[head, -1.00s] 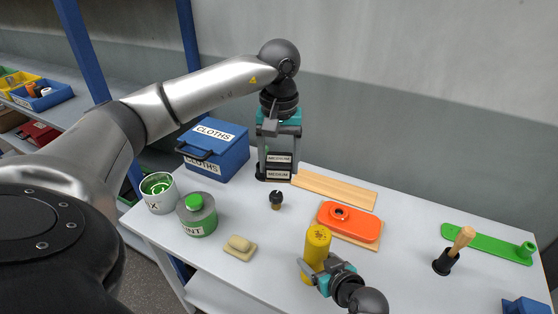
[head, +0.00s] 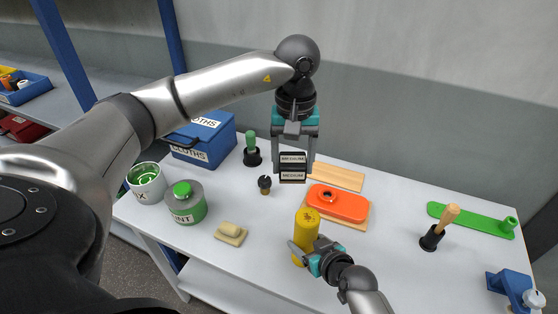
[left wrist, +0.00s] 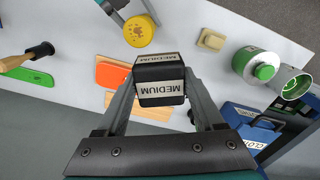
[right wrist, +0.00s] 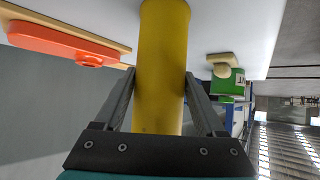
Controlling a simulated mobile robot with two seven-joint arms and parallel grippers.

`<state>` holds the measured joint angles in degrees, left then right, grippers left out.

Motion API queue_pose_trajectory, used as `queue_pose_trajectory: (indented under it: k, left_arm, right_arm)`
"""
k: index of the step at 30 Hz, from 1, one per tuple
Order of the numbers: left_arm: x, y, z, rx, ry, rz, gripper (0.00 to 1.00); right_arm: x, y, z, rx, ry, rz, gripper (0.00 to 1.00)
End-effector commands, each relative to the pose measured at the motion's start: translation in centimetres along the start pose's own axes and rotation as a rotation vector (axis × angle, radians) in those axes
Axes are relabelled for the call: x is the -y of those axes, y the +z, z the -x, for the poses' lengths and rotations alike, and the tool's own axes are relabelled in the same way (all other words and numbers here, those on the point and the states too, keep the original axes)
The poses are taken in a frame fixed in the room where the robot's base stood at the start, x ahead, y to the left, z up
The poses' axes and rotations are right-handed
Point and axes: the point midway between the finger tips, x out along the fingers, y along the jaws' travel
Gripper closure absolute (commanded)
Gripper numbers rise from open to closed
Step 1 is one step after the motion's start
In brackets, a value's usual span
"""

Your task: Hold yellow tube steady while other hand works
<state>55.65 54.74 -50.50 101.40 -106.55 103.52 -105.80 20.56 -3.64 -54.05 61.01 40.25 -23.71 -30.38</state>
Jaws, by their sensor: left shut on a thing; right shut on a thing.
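The yellow tube (head: 307,228) stands upright at the near middle of the table in the head view. My right gripper (head: 303,255) is shut around its side. In the right wrist view the tube (right wrist: 162,70) fills the space between the two fingers. My left gripper (head: 292,160) is shut on a black block with white "MEDIUM" labels (left wrist: 159,80), held above the table behind the tube. The tube's top (left wrist: 139,31) also shows in the left wrist view, beyond the block and apart from it. The tube's lower part is partly hidden by my right gripper in the head view.
An orange piece (head: 338,203) on a wooden board lies just right of the tube. A small black knob (head: 265,184), a sponge-like block (head: 231,232) and a green-lidded can (head: 187,204) stand left. A blue CLOTHS box (head: 207,140) is behind.

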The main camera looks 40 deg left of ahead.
Motion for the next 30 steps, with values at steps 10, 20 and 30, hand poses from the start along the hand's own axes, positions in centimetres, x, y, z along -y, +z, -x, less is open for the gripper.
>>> queue_pose_trajectory:
  k: [10, 20, 30]
  left_arm:
    - [-6.4, 5.2, -0.8, -0.011, 0.002, -0.004, 0.90]
    - [-6.5, 5.4, -2.8, -0.008, -0.001, -0.001, 0.90]
    - [-6.5, 5.4, -5.8, -0.009, 0.000, -0.002, 0.90]
  right_arm:
    - [0.0, 0.1, 0.0, 0.001, 0.000, 0.000, 0.94]
    - [0.0, 0.1, 0.0, 0.001, 0.000, 0.000, 0.94]
    - [0.0, 0.1, 0.0, 0.001, 0.000, 0.000, 0.95]
